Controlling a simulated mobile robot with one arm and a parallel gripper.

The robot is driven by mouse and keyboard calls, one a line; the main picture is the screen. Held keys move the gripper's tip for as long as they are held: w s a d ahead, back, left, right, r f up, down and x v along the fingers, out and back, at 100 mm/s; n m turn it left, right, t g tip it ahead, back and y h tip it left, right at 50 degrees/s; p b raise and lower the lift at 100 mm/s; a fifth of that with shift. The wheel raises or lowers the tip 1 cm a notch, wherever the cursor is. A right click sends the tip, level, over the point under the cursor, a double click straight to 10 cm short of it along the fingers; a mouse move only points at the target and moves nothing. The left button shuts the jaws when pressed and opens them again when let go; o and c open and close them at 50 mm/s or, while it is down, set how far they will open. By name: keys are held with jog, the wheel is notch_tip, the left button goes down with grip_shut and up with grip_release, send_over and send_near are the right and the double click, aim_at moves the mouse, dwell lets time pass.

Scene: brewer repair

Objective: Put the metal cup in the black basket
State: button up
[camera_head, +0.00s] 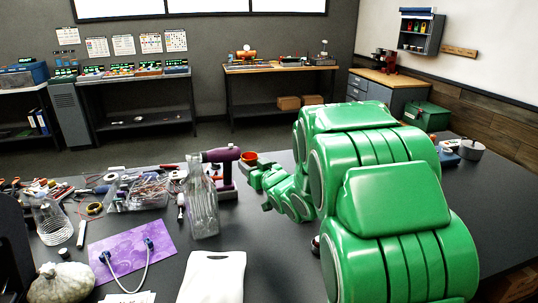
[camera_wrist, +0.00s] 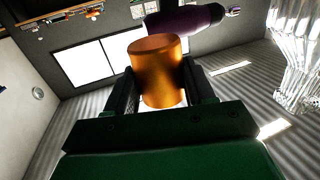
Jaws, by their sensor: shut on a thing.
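The metal cup (camera_wrist: 156,70) is copper-orange and sits between the two dark fingers of my gripper (camera_wrist: 163,90) in the wrist view. In the head view my green arm reaches from the lower right to my gripper (camera_head: 256,174). The orange rim of the cup (camera_head: 248,157) shows just above and left of the fingers, above table height as far as I can tell. My gripper is shut on the cup. I cannot clearly make out a black basket in either view.
A purple drill (camera_head: 222,157) stands just left of my gripper, and a clear glass bottle (camera_head: 202,203) stands in front of it. A clear box of wires (camera_head: 140,195) and a purple mat (camera_head: 131,247) lie further left. A grey pot (camera_head: 471,150) stands at the right end.

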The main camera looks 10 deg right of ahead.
jog(key=s+d+f, duration=0.2)
jog(key=s+d, duration=0.4)
jog(key=d, duration=0.6)
jog(key=s+d+f, duration=0.1)
jog(key=s+d, duration=0.4)
jog(key=d, duration=0.7)
jog(key=s+d+f, duration=0.1)
jog(key=s+d, duration=0.3)
jog(key=s, duration=0.4)
jog(key=s+d+f+h, duration=0.1)
jog(key=s+d, duration=0.3)
jog(key=s, duration=0.5)
jog(key=s+d+f+m, duration=0.1)
jog(key=s+d, duration=0.2)
jog(key=s, duration=0.5)
jog(key=shift+s+d+h, duration=0.2)
jog(key=shift+d+h, duration=0.1)
jog(key=shift+d, duration=0.1)
jog(key=shift+f, duration=0.15)
jog(key=shift+f, duration=4.8)
jog(key=shift+f, duration=0.1)
